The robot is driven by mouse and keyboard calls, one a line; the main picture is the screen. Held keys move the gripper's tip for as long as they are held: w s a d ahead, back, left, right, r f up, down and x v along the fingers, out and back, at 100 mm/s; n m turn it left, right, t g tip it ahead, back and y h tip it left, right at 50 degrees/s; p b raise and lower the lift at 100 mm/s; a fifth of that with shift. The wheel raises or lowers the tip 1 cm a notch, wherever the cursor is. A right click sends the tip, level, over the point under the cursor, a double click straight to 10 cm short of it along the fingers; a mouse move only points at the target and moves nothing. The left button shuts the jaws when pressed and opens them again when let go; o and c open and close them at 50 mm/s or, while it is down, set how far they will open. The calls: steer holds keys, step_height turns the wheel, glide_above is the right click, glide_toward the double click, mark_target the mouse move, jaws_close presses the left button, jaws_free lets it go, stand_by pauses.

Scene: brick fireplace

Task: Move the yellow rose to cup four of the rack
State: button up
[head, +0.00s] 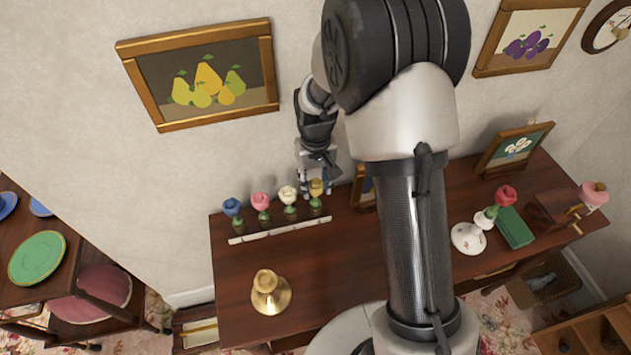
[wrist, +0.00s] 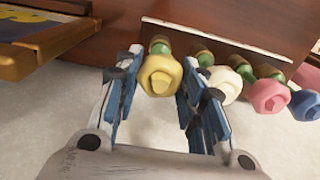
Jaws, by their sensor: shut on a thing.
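The yellow rose (head: 317,188) stands at the right end of the white rack (head: 280,230) in the head view, in line with the other roses. It also shows in the wrist view (wrist: 160,75), its green stem over a brown cup at the rack's end. My gripper (head: 316,192) is above that end, fingers pointing down. In the wrist view its blue-padded fingers are on both sides of the yellow bloom, shut on the rose. Whether the stem is fully seated in the cup is hard to tell.
A white rose (head: 288,195), a pink rose (head: 261,201) and a blue rose (head: 232,207) fill the cups to the left. A small picture frame (head: 364,188) is close on the right, with the wall behind.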

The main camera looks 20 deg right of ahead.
steer(key=shift+f, duration=0.3)
steer(key=o, duration=1)
step_height(320, 180, up, 12)
stand_by(0.4)
